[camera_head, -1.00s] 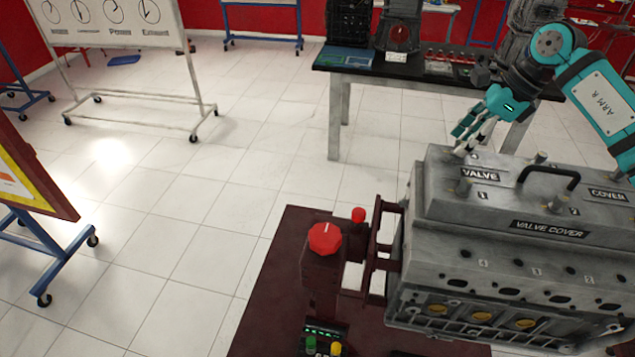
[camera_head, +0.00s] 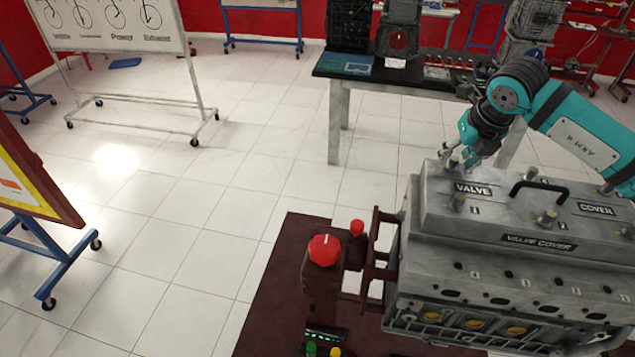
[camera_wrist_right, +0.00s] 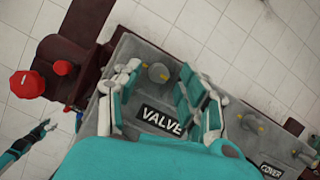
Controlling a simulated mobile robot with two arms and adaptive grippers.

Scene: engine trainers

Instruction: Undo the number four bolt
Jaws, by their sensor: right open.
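The grey valve cover (camera_head: 500,222) lies on top of the engine block, with several upright bolts on it. A bolt near the far left corner, above the VALVE label, shows between the fingers of my right gripper (camera_wrist_right: 160,95) in the right wrist view (camera_wrist_right: 158,72). A number 4 beside this bolt is not readable now. My right gripper is open, over this corner in the head view (camera_head: 458,152); I cannot tell whether its fingers touch the bolt. A teal gripper, seemingly my left one (camera_wrist_right: 45,130), shows at the left edge of the right wrist view, its jaws unclear.
Other bolts stand at the near left (camera_head: 457,201) and near middle (camera_head: 547,216), around a black handle (camera_head: 538,190). A red knob (camera_head: 324,250) stands on the dark red stand left of the engine. A black-topped table (camera_head: 400,80) is behind.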

